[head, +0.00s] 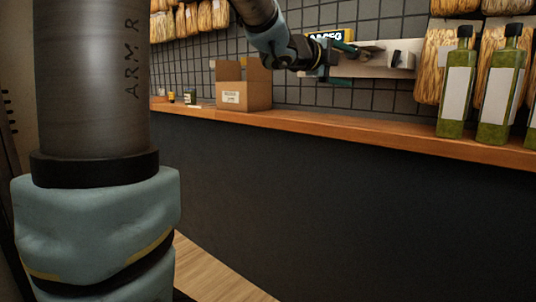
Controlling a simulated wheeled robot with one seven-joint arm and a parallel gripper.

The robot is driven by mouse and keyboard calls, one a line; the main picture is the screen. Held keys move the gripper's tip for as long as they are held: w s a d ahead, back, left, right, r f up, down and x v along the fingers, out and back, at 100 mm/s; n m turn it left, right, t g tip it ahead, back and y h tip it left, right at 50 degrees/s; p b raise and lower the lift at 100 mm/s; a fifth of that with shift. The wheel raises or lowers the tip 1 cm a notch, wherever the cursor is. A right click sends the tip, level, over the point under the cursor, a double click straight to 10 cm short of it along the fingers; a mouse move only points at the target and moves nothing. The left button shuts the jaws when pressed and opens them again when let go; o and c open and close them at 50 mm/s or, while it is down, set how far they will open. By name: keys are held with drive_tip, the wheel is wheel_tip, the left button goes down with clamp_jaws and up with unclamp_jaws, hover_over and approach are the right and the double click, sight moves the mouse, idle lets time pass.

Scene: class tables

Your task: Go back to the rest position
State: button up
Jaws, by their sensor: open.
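My gripper (352,64) is at the upper middle of the head view, at the end of my arm, which reaches in from the top. Its two green fingers are apart and I see nothing held between them. It is in the air above the wooden counter (330,130), to the right of an open cardboard box (258,95). A pale wall-mounted bar (385,66) shows just beyond the fingers; I cannot tell whether they touch it.
Several green bottles with blank labels (456,85) stand on the counter at the right. Small jars (190,97) stand left of the box. Straw-coloured bundles (440,50) hang on the tiled wall. The dark counter front (350,210) is bare. The counter between box and bottles is clear.

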drive_tip(key=w+a+f+n+y, duration=0.1)
drive_tip(key=a+f+n+y, duration=1)
drive_tip(key=a+f+n, duration=0.85)
drive_tip(key=s+a+f+n+g+y, duration=0.1)
drive_tip(key=s+a+f+n+g, duration=0.35)
drive_tip(key=s+f, duration=0.45)
drive_tip(key=s+a+f+n+g+y, duration=0.1)
drive_tip(key=s+a+f+n+g, duration=0.4)
drive_tip(key=s+f, duration=0.4)
wheel_tip(320, 180, up, 22)
drive_tip(key=a+m+t+p, duration=0.1)
drive_tip(key=p, duration=2)
drive_tip(key=shift+s+r+p, duration=0.25)
drive_tip(key=shift+p, duration=0.05)
drive_tip(key=shift+t, duration=0.25)
